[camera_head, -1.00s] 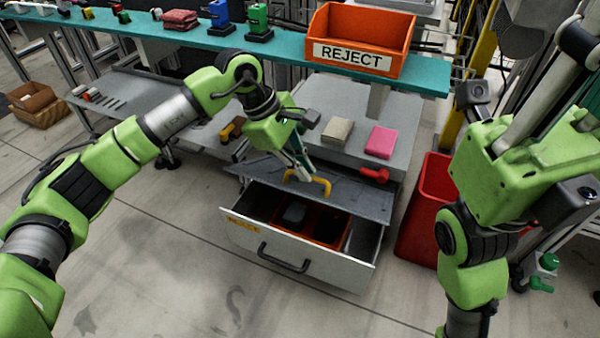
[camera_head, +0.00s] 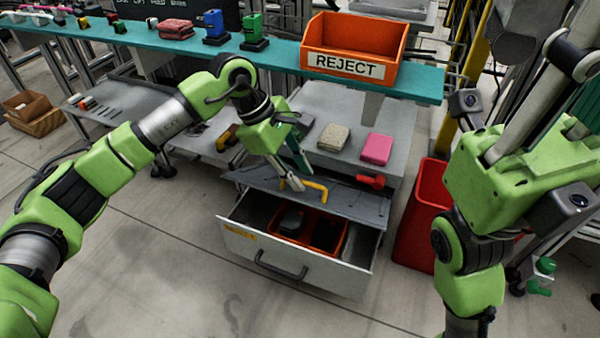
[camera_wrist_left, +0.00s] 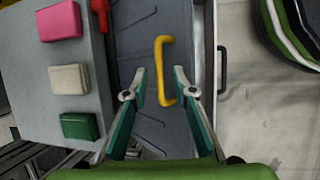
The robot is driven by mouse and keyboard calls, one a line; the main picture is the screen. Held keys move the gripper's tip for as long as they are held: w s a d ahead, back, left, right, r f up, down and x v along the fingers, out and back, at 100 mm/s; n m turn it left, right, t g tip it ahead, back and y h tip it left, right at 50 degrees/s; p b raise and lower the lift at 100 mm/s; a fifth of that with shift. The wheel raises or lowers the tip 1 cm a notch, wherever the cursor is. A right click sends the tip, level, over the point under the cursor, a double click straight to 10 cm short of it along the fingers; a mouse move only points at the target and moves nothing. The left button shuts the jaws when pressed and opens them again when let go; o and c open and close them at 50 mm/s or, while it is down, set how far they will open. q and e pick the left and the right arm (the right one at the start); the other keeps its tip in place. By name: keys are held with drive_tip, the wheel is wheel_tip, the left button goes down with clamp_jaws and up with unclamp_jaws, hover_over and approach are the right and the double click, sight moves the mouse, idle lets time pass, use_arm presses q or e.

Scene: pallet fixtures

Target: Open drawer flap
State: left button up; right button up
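The drawer flap (camera_head: 352,203) is a dark grey panel lying over the back of the open white drawer (camera_head: 325,272). A yellow handle (camera_head: 317,188) stands on the flap; in the left wrist view the handle (camera_wrist_left: 160,62) runs lengthwise between the fingertips. My left gripper (camera_head: 291,184) is over the flap at the handle's left end. In the left wrist view the gripper (camera_wrist_left: 161,82) is open, with a finger on each side of the handle and gaps visible. My right arm is at the right; its gripper is not visible.
Orange bins (camera_head: 325,232) sit inside the drawer. A red bin (camera_head: 416,235) stands right of the drawer. The floor in front is clear.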

use_arm(q)
drive_tip(key=v, duration=1.1)
drive_tip(key=shift+r, duration=0.2)
drive_tip(key=shift+a, duration=0.1)
